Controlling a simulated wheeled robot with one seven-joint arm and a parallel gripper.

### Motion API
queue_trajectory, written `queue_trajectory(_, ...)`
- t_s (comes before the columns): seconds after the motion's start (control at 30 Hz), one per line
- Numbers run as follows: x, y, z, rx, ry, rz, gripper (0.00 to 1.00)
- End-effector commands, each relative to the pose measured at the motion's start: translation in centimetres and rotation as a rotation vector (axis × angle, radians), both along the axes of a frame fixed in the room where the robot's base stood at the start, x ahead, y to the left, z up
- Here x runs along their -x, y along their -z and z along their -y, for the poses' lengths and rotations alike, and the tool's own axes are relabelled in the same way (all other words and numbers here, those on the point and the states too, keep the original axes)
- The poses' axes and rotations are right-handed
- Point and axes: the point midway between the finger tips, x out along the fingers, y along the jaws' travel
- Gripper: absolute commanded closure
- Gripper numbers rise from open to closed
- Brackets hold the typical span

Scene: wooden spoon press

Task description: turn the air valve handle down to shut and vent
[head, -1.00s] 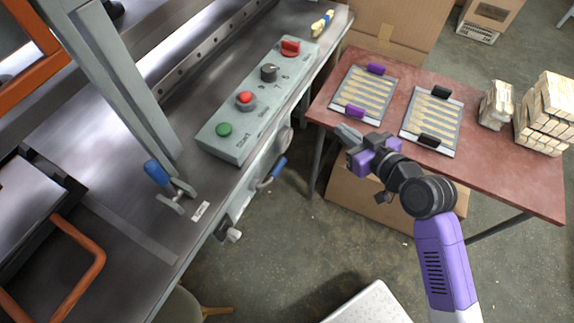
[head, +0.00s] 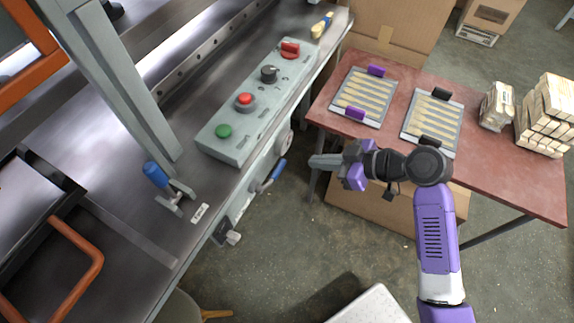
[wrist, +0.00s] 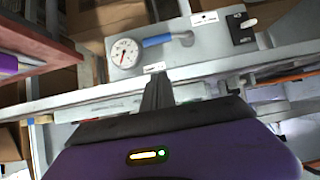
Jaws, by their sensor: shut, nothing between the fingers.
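The air valve has a blue handle (head: 277,170) on the front side of the press, below the control box. In the wrist view the blue handle (wrist: 158,40) lies roughly along the panel, its grip end close to a round pressure gauge (wrist: 125,53). The gauge needle is red; its reading is too small to tell. My gripper (head: 318,161) is to the right of the handle in the head view, apart from it and pointing left at the press. Its closed fingers (wrist: 157,90) show empty in the wrist view, below the handle in the picture.
A black switch plate (wrist: 241,27) sits beside the valve. The control box (head: 240,131) carries green and red buttons and knobs. Another blue-handled lever (head: 157,175) stands on the press table. A red table (head: 490,160) with spoon trays is behind my arm. Floor between is free.

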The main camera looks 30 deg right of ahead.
Motion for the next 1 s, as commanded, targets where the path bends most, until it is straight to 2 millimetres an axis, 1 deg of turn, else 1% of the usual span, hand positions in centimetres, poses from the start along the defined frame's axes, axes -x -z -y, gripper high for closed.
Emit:
queue_trajectory(0.13,-0.7,0.6,-0.5,-0.001,-0.001,-0.002,1.00)
queue_trajectory(0.23,-1.7,1.3,-1.1,-0.002,-0.001,-0.003,1.00)
queue_trajectory(0.63,-7.4,5.5,-4.3,-0.002,-0.001,-0.001,1.00)
queue_trajectory(0.7,-7.4,6.9,-4.3,-0.003,0.002,-0.005,1.00)
queue_trajectory(0.8,-7.6,8.1,-4.4,-0.002,0.002,-0.003,1.00)
queue_trajectory(1.0,-7.8,9.4,-4.5,0.000,0.002,-0.001,1.00)
